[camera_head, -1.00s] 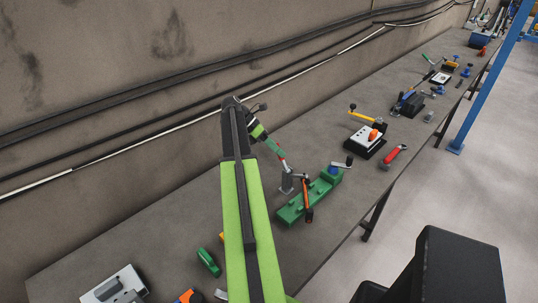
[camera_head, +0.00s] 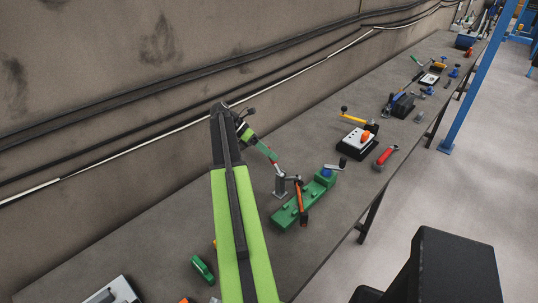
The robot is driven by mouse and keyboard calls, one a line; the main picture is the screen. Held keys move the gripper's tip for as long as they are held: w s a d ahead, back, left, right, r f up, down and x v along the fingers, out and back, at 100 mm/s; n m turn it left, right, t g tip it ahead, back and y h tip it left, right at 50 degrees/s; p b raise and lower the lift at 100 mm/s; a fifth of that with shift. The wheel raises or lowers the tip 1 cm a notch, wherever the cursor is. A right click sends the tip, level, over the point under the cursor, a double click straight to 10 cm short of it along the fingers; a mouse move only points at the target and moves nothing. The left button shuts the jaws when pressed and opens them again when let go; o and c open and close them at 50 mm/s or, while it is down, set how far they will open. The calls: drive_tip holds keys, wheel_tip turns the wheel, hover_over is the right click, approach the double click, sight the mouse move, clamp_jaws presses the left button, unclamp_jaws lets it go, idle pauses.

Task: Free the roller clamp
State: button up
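The tube expander has a green base (camera_head: 292,216) on the grey bench, with a grey post (camera_head: 280,186) at its left side. An orange lever with a dark end (camera_head: 301,204) lies across the base. A blue part (camera_head: 326,173) and a short handle with a black knob (camera_head: 342,163) are at its far right end. I cannot tell which small part is the roller clamp. My gripper (camera_head: 276,167) is at the end of my green and black arm, just above the post. It is too small to tell whether it is touching anything or how far its fingers are apart.
A white-topped device with a yellow handle (camera_head: 355,139) and a red-handled tool (camera_head: 385,157) are farther right. A green object (camera_head: 203,268) lies at the near left. More tools stand along the bench (camera_head: 330,240). The wall (camera_head: 100,100) rises behind it.

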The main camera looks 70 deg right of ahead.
wheel_tip(320, 180, up, 5)
drive_tip(key=p, duration=0.5)
drive_tip(key=s+r+p, duration=0.6)
drive_tip(key=s, duration=0.5)
drive_tip(key=shift+s+a, duration=0.35)
drive_tip(key=shift+a, duration=0.1)
